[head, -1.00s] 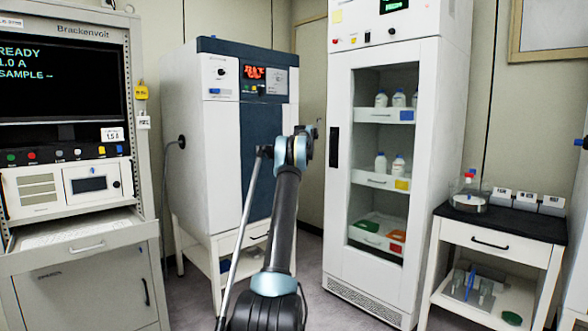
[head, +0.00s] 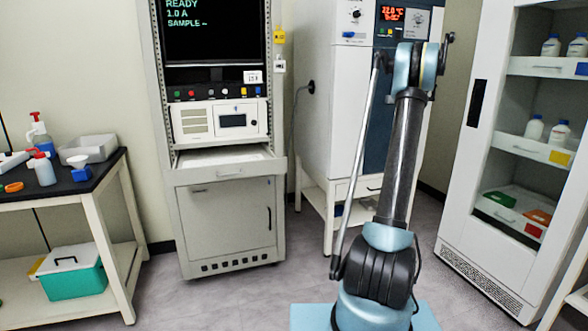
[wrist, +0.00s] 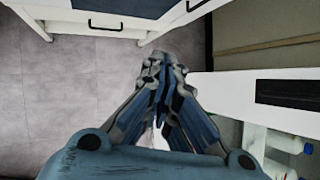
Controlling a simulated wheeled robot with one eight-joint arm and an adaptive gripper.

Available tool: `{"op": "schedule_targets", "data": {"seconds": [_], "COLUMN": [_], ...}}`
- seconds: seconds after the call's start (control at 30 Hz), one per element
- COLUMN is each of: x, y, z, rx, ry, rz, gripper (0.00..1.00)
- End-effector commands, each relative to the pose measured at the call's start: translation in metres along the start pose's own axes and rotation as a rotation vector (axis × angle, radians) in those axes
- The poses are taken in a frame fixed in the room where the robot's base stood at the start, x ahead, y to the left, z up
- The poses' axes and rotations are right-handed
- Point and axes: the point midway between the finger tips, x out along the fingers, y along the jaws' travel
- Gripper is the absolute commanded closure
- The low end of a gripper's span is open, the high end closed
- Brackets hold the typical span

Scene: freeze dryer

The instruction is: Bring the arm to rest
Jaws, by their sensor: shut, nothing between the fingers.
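My arm (head: 405,150) stands upright from its blue base in the head view, with its elbow in front of the freeze dryer's blue door. The rest of the arm beyond the elbow is mostly hidden in that view, so my gripper is not clearly seen there. In the wrist view my gripper (wrist: 158,68) has its fingers together, shut and empty. Below the fingertips in the picture are the grey floor and white furniture edges, with nothing touching them that I can see.
A Brackenvolt rack (head: 225,215) with an open drawer stands left of the freeze dryer (head: 335,110). A glass-door cabinet (head: 460,190) with bottles stands at right. A black-topped bench (head: 70,187) with bottles is at left. Grey floor (head: 245,300) is free in front of the rack.

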Motion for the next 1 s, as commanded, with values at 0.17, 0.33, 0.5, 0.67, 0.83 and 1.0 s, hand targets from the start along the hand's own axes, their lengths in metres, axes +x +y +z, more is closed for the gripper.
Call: {"op": "schedule_targets", "data": {"seconds": [0.17,0.33,0.5,0.67,0.83,1.0], "x": [-0.045,-0.085,-0.123,-0.156,-0.188,-0.217], "y": [0.053,0.101,0.150,0.195,0.241,0.286], "z": [-0.009,-0.026,-0.050,-0.079,-0.116,-0.160], "rx": [-0.224,-0.439,-0.654,-0.857,-1.072,-1.287], "ry": [0.016,0.025,0.027,0.023,0.012,-0.005], "rz": [0.042,0.082,0.124,0.165,0.210,0.255], "gripper": [1.00,1.00,1.00,1.00,1.00,1.00]}}
